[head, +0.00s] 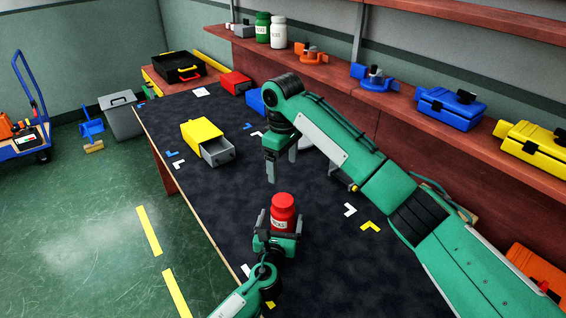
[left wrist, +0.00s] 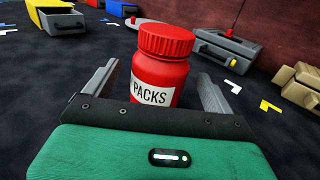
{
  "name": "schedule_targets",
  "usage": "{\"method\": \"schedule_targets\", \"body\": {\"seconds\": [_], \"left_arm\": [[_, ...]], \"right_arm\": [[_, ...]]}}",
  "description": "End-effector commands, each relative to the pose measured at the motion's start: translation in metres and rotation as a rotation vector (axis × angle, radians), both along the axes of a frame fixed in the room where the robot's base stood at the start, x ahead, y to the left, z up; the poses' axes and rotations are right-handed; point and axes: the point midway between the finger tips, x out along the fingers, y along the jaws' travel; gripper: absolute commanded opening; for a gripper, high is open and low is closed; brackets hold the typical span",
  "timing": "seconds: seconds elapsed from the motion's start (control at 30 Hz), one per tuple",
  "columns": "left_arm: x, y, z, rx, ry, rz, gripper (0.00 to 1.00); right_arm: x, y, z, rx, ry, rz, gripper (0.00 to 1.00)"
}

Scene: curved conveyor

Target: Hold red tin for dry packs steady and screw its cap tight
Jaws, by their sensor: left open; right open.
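The red tin (head: 283,221), with a white label reading PACKS, stands upright on the dark table. Its red ribbed cap (head: 283,200) sits on top; I cannot tell how tight it is. My left gripper (head: 277,228) is open, with its fingers on either side of the tin. In the left wrist view the tin (left wrist: 156,85) stands between the open fingers, and gaps show beside it. The cap (left wrist: 166,40) is clear of the fingers there. My right gripper (head: 281,165) is open and empty, pointing down above and behind the tin.
A yellow box (head: 203,132) with an open grey drawer (head: 217,150) stands at left on the table (head: 190,215). White, blue and yellow corner marks lie around. A shelf (head: 400,100) along the back holds several boxes and clamps. Bare table surrounds the tin.

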Motion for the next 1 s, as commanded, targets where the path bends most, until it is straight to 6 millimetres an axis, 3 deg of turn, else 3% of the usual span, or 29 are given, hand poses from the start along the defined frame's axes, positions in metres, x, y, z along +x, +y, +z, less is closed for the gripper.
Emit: {"method": "schedule_targets", "body": {"seconds": [0.2, 0.43, 0.63, 1.0], "left_arm": [[-0.052, 0.009, -0.002, 0.000, 0.003, -0.002, 0.88], [-0.091, 0.016, -0.002, 0.001, 0.002, -0.002, 0.88], [-0.104, 0.018, -0.001, 0.000, 0.001, -0.001, 0.88], [-0.105, 0.018, -0.001, 0.000, 0.001, -0.001, 0.88]], "right_arm": [[0.000, 0.000, 0.000, 0.000, 0.000, 0.000, 0.79], [0.000, 0.000, -0.002, 0.000, 0.000, 0.000, 0.79], [0.000, 0.000, -0.002, 0.000, 0.000, 0.000, 0.79], [0.000, 0.000, -0.002, 0.000, 0.000, 0.000, 0.79]]}}
